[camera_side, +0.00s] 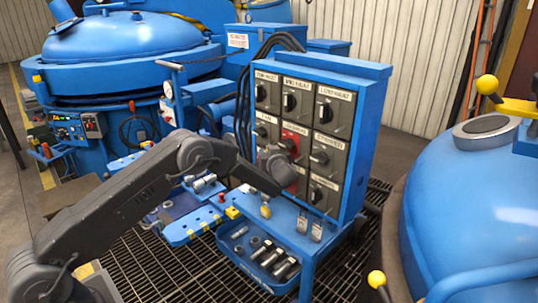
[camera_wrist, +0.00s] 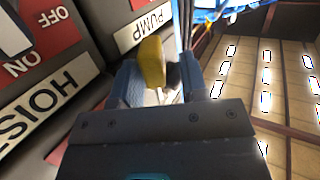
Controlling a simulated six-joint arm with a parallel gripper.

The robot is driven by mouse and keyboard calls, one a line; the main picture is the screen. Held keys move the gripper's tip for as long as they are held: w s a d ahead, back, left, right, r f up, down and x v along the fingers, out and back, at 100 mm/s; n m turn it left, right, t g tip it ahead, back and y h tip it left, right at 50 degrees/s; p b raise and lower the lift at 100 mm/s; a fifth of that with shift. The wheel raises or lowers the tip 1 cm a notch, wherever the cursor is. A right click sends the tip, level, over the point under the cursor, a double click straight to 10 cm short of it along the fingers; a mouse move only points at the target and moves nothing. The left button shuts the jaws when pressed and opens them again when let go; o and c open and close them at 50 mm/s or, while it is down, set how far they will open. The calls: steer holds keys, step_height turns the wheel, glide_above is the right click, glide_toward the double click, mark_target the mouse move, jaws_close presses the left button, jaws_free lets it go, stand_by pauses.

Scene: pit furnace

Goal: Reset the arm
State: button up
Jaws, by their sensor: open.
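My gripper (camera_wrist: 160,82) shows in the wrist view with its two blue fingers apart. A yellow piece stands between or just beyond them; I cannot tell whether it is part of the gripper or a separate thing. In the side view my dark grey arm reaches from the lower left to the front of the blue switch panel (camera_side: 374,120). Its end is close to the red switch plate (camera_side: 294,134), and the fingers are hard to make out there. In the wrist view the HOIST label (camera_wrist: 40,100) and the PUMP label (camera_wrist: 144,27) are close on the left.
A blue furnace lid (camera_side: 470,215) with yellow knobs stands at the right. Another blue furnace (camera_side: 125,50) is at the back left. Grating covers the floor.

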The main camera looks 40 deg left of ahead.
steer(key=v, duration=0.8)
step_height(320, 180, up, 11)
steer(key=s+d+m+t+h, duration=0.1)
steer(key=m+t+h, duration=0.4)
steer(key=m+t, duration=0.15)
steer(key=s+d+r+m+h, duration=0.3)
steer(key=s+d+r+h, duration=0.4)
steer(key=s+r, duration=0.15)
steer(key=s+d+f+m+g+h, duration=0.1)
steer(key=s+g, duration=0.3)
steer(key=s, duration=1.2)
steer(key=s+d+f+m+g+h, duration=0.1)
steer(key=s+d+f+g, duration=0.1)
steer(key=s, duration=1.4)
steer(key=f+g, duration=0.1)
steer(key=g, duration=0.1)
steer(key=shift+s+d+m+g, duration=0.3)
steer(key=shift+m+g, duration=0.05)
